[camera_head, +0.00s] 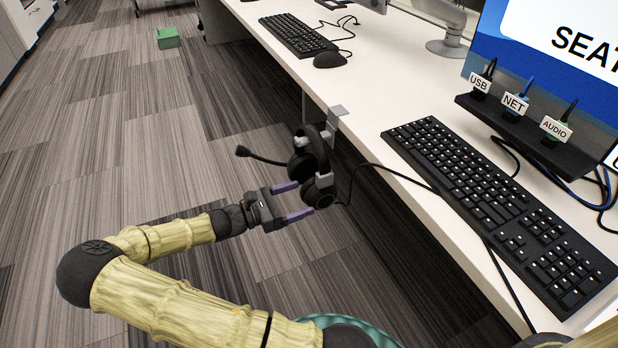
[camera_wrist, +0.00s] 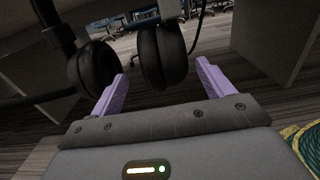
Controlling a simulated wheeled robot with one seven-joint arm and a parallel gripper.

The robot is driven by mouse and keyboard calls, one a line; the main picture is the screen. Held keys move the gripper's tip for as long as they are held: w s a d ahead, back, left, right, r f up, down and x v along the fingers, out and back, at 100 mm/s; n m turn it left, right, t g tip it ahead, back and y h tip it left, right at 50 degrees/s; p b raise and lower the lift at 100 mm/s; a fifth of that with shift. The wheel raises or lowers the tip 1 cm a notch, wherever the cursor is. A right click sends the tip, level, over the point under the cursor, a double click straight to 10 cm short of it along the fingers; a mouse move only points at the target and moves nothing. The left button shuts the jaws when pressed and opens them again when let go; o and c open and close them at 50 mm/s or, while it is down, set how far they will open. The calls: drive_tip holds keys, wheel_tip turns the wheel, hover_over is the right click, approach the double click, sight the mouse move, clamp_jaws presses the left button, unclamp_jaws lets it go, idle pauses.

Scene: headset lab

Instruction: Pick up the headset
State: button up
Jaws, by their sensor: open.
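The black headset (camera_head: 319,158) hangs from a grey hook (camera_head: 336,118) at the front edge of the white desk. Its boom microphone sticks out to the left, and a black cable runs from it up onto the desk. My gripper (camera_head: 296,201) is open, with purple fingers pointing at the ear cups from the left. In the wrist view, one ear cup (camera_wrist: 163,56) stands ahead of the gap between the fingers (camera_wrist: 164,82). The other ear cup (camera_wrist: 94,74) is by the left finger. Whether a finger touches the headset I cannot tell.
The white desk (camera_head: 370,105) holds a near keyboard (camera_head: 490,205), a far keyboard (camera_head: 297,35) and a mouse (camera_head: 330,60). A dock with labelled USB, NET and AUDIO plugs (camera_head: 525,135) stands below the monitor. A green box (camera_head: 167,38) lies on the open floor.

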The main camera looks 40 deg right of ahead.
sight(319, 193)
drive_tip(key=shift+s+d, duration=0.15)
drive_tip(key=shift+d, duration=0.4)
drive_tip(key=shift+s+d+f+b, duration=0.1)
drive_tip(key=shift+s+d+b, duration=0.15)
drive_tip(key=shift+d+b, duration=0.25)
drive_tip(key=b+x, duration=0.2)
drive_tip(key=x, duration=0.1)
drive_tip(key=shift+s, duration=0.3)
drive_tip(key=shift+s+d+b, duration=0.1)
drive_tip(key=shift+d+b, duration=0.25)
drive_tip(key=shift+d, duration=0.15)
drive_tip(key=shift+c, duration=0.4)
drive_tip(key=shift+r, duration=0.25)
drive_tip(key=c, duration=1.1)
